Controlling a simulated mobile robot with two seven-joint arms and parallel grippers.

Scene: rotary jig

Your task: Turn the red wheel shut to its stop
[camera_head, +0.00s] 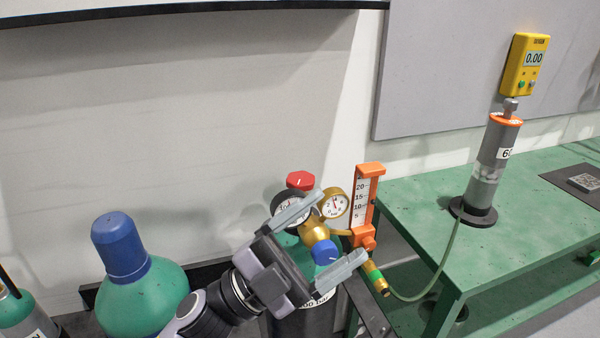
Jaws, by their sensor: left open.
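The red wheel (300,181), with a white mark on its top, sits at the top of a gas cylinder's brass regulator (314,231). My left gripper (340,226) reaches in from the lower left and is open. Its upper finger lies just below the red wheel and covers part of the left gauge (291,208). Its lower finger passes below a blue knob (325,252). The jaws straddle the regulator in the picture; I cannot tell whether they touch anything. The right gripper is not in view.
A second gauge (334,203) and an orange flowmeter (368,205) stand right of the wheel. A hose (440,262) runs to a grey cylinder (492,160) with a yellow oxygen meter (525,64) on the green bench (412,207). A blue-capped cylinder (142,285) stands left.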

